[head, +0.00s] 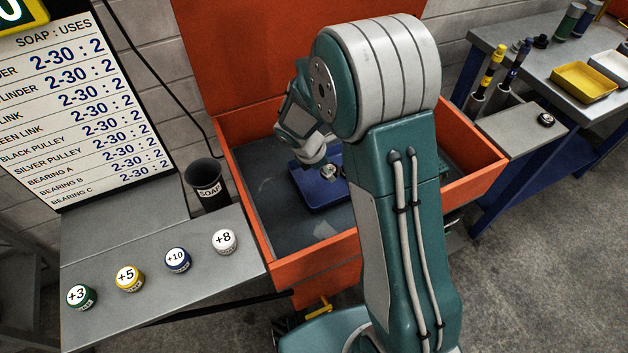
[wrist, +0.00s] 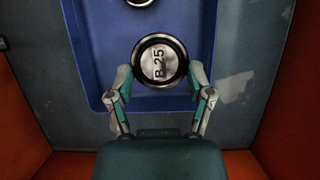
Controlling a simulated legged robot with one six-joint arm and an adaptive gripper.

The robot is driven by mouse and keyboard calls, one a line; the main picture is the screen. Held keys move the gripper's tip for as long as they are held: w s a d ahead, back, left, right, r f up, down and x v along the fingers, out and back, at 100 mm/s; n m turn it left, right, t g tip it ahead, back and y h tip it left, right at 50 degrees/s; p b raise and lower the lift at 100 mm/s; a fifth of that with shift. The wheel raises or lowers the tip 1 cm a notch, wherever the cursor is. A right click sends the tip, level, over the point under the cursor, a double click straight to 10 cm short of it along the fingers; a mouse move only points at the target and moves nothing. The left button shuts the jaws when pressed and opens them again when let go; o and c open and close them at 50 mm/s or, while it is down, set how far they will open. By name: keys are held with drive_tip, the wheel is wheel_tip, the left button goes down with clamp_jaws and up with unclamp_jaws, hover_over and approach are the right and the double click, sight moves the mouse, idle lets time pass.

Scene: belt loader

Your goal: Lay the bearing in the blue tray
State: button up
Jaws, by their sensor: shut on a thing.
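A round bearing (wrist: 160,62) with a dark rim and a silver face marked "B 25" shows in the wrist view. My gripper (wrist: 160,79) is shut on it, one finger at each side of its lower rim. The bearing is over the blue tray (wrist: 91,45), inside the tray's outline; I cannot tell whether it touches the tray floor. In the head view the blue tray (head: 316,198) lies in the orange box, and my arm hides its right part. A second round dark-rimmed part (wrist: 140,2) is cut off at the wrist view's top edge, also over the tray.
The orange box (head: 490,160) has raised walls around the tray. A black soap cup (head: 205,182) stands at its left. A workbench with a yellow tray (head: 583,82) is at right.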

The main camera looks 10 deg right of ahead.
sight(317, 186)
drive_tip(key=a+f, duration=0.1)
drive_tip(key=w+a+f, duration=0.1)
drive_tip(key=f, duration=0.1)
drive_tip(key=shift+w+a+f, duration=0.15)
drive_tip(key=shift+w+a, duration=0.05)
drive_tip(key=shift+a, duration=0.1)
wheel_tip(317, 186, down, 4)
drive_tip(key=shift+w+r, duration=0.15)
drive_tip(key=shift+r, duration=0.05)
drive_tip(key=shift+a, duration=0.1)
drive_tip(key=shift+f, duration=0.15)
drive_tip(key=o, duration=1.2)
